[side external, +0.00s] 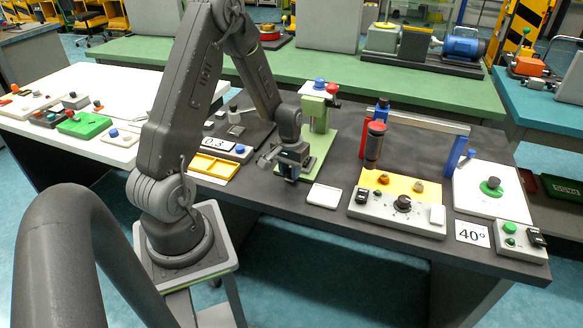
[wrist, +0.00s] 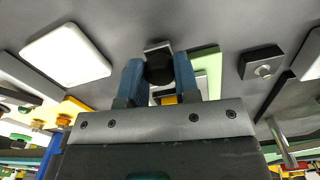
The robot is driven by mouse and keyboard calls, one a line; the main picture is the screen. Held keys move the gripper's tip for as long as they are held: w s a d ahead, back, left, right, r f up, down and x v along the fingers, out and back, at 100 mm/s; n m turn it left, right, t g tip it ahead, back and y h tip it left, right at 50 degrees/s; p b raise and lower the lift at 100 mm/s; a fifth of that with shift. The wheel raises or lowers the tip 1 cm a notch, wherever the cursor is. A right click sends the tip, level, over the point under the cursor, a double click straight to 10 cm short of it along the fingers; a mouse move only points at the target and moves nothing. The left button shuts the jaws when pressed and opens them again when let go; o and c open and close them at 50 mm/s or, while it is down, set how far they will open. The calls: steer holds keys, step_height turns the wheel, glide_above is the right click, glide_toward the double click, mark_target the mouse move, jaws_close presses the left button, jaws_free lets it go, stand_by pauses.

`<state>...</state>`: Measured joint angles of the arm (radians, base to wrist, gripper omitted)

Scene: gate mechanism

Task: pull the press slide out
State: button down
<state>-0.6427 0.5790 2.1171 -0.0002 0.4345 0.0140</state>
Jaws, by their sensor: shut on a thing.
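The green press (side external: 316,112) stands on a light green base plate (side external: 322,152) on the dark table, with a blue knob and a red knob on top. My gripper (side external: 287,175) is low at the near left edge of that base plate. In the wrist view, my gripper (wrist: 160,78) has its two blue fingers on either side of a round black knob (wrist: 159,68) and is shut on it. A small pale metal part shows just beyond the knob, and a green edge (wrist: 206,57) lies to the right. The gripper hides most of the slide in the side view.
A white tray (side external: 324,196) lies just right of my gripper. A yellow tray (side external: 214,167) and the "03" display box (side external: 228,149) are to the left. A control panel (side external: 398,205) and a red and blue gate frame (side external: 425,121) stand to the right.

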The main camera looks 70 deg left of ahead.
steer(key=c, duration=1.2)
jaws_free()
steer(key=shift+s+d, duration=0.25)
steer(key=o, duration=0.4)
steer(key=shift+w+a, duration=0.1)
steer(key=shift+c, duration=0.2)
step_height(320, 180, up, 14)
steer(key=shift+f, duration=0.1)
steer(key=s+d+r+m+t, duration=0.2)
steer(key=d+r+m, duration=0.1)
steer(key=d+r, duration=0.75)
steer(key=s+d+r+m+t, duration=0.2)
steer(key=s+d+m+t, duration=0.1)
steer(key=s+d, duration=0.6)
steer(key=d+m, duration=0.1)
steer(key=d, duration=0.2)
steer(key=shift+s+r, duration=0.25)
